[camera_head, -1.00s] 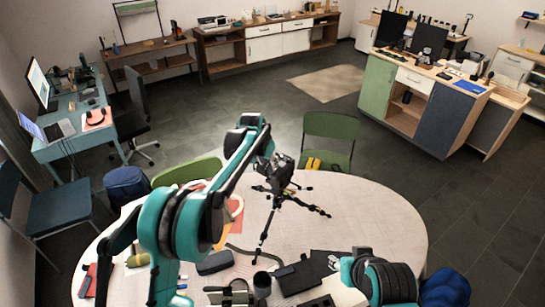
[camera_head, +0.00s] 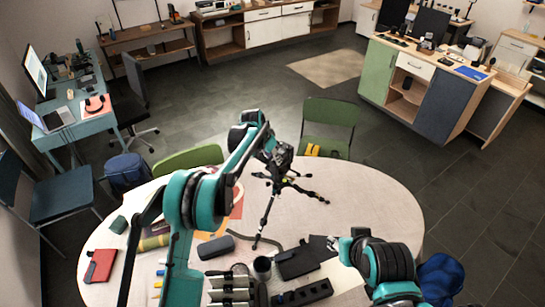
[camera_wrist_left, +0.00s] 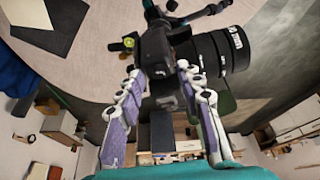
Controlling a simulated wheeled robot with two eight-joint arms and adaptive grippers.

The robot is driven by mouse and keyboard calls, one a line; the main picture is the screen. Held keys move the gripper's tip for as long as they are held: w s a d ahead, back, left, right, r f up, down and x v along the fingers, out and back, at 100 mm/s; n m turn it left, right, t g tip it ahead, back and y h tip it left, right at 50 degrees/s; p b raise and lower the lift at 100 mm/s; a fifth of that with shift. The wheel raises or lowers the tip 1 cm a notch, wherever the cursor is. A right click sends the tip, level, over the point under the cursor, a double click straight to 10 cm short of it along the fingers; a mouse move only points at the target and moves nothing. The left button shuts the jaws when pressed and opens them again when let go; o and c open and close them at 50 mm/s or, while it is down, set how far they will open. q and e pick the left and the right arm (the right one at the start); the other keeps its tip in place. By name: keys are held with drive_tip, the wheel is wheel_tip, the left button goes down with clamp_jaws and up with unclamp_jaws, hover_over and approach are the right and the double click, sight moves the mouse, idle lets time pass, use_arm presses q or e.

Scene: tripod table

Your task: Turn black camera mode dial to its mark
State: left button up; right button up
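The black camera (camera_head: 283,153) stands on a black tripod (camera_head: 268,212) on the round table. In the left wrist view its body (camera_wrist_left: 158,55) and ribbed lens (camera_wrist_left: 220,50) are close, with the lens pointing right. I cannot clearly make out the mode dial or its mark. My left gripper (camera_head: 270,147) is right at the camera. In the left wrist view the left gripper's fingers (camera_wrist_left: 162,76) are spread, with part of the camera body between or just beyond their tips; contact is unclear. My right gripper (camera_head: 336,244) is low over the table's right part, its fingers too small to read.
The pale table (camera_head: 375,205) has free room right of the tripod.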

use_arm(q)
clamp_jaws()
drive_tip(key=shift+s+d+f+n+t+y+b, duration=0.15)
drive_tip(key=shift+n+t+y+b, duration=0.15)
drive_tip(key=shift+n+b, duration=0.7)
drive_tip(key=n, duration=0.2)
drive_tip(key=shift+n+y+b, duration=0.3)
drive_tip(key=shift+y, duration=0.1)
drive_tip(key=shift+r, duration=0.2)
unclamp_jaws()
